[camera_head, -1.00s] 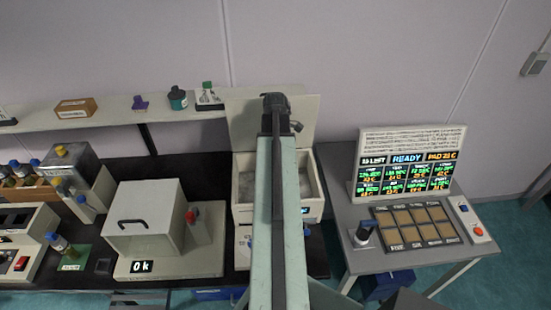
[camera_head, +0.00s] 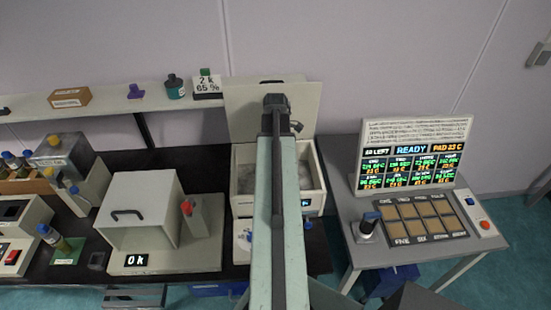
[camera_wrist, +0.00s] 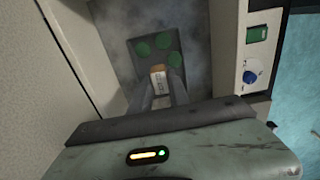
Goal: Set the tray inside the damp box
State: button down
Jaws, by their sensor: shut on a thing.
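The damp box (camera_head: 239,207) is a pale open box with a misty inside and a raised lid (camera_head: 243,112) behind it, in the head view. My arm crosses in front of it and hides part of it. In the wrist view the tray (camera_wrist: 177,61) is a dark plate with several green discs, seen over the misty interior (camera_wrist: 199,32). My gripper (camera_wrist: 158,78) is shut on a pale labelled grip at the tray's near edge. I cannot tell whether the tray touches the floor of the box. Tray and fingers are hidden in the head view.
A grey lidded device (camera_head: 150,215) stands left of the box. A console table (camera_head: 425,235) with a screen (camera_head: 411,160) stands right.

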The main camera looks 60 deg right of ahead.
jog(key=shift+f+b, duration=2.85)
jog(key=shift+f, duration=0.25)
jog(key=c, duration=1.2)
grip_release()
jog(key=shift+r, duration=0.1)
jog(key=shift+o, duration=0.2)
notch_tip(320, 180, up, 6)
jog(key=p, duration=0.6)
jog(key=shift+r, duration=0.15)
jog(key=shift+f, duration=0.2)
